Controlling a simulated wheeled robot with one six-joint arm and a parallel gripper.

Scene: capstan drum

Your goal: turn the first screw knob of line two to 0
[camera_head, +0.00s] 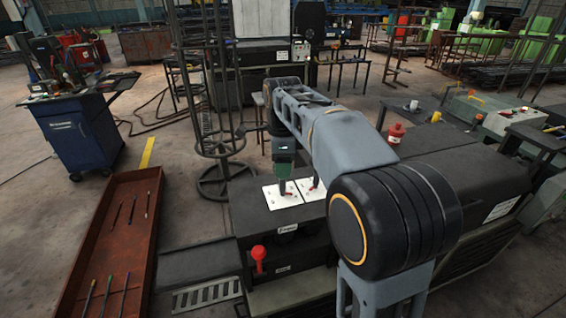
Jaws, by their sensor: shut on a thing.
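Two white panels, a left one (281,202) and a right one (312,195), lie side by side on top of a dark machine cabinet. My gripper (284,187) reaches down onto the left panel and is shut on a small knob there. The knob is mostly hidden by the fingers, and its setting is too small to read. Small red parts show at the panels, partly covered by my gripper and arm. I cannot read which panel is line two.
A red-handled part (259,256) sticks out on the cabinet's front. A red canister (396,132) and a white mug (413,105) stand behind my arm. A rust-red tray (137,237) with several rods lies left. A blue tool cart (80,138) stands further back.

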